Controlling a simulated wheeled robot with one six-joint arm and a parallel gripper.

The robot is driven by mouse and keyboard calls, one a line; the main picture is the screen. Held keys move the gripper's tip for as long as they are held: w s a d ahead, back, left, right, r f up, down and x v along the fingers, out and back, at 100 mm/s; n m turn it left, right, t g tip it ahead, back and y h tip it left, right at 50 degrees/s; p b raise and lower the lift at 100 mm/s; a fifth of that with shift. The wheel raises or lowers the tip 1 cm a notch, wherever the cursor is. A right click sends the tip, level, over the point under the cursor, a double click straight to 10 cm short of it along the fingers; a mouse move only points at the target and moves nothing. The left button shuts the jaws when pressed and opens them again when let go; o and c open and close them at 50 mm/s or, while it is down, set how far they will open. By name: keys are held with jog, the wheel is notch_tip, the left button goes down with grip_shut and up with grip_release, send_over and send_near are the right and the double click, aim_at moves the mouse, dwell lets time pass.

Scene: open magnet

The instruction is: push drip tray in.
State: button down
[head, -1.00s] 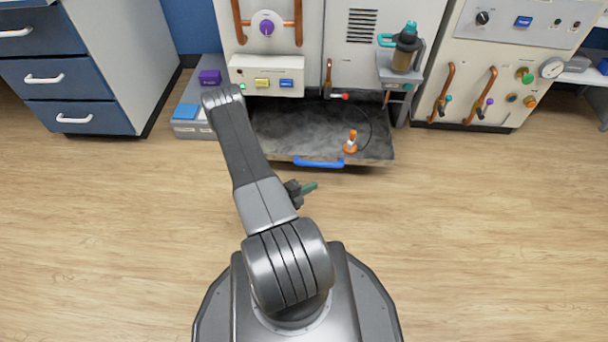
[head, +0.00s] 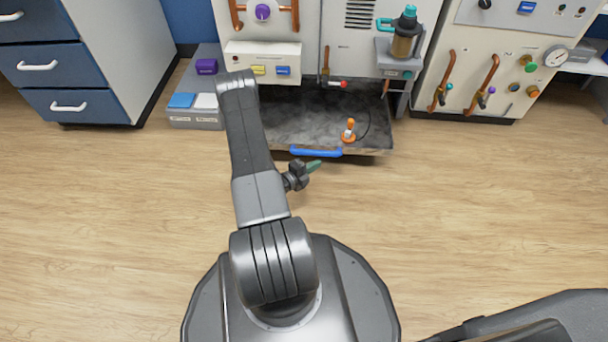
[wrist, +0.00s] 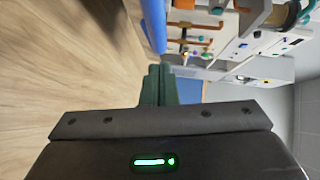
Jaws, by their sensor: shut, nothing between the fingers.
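The drip tray (head: 285,133) is a dark, stained, shallow tray low on the front of the white machine, standing out over the floor. Its blue handle (head: 316,152) runs along the front edge. In the wrist view the blue handle (wrist: 153,22) shows large, just beyond the fingers. My gripper (head: 314,166) is shut and empty, with green fingertips just in front of and below the handle in the picture. In the wrist view my gripper (wrist: 160,72) points toward the handle. I cannot tell whether the fingertips touch it.
An orange object (head: 349,132) stands on the tray's right side with a dark cable behind it. A grey box (head: 195,118) stands left of the tray. A bottle (head: 405,38) sits on a shelf above right. The wooden floor (head: 470,210) in front is clear.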

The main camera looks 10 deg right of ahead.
aim_at(322, 155)
jog(key=w, duration=0.2)
jog(key=w+b, duration=0.1)
jog(key=shift+w+d+f, duration=0.1)
jog(key=shift+d+f, duration=0.2)
jog(key=shift+w, duration=0.1)
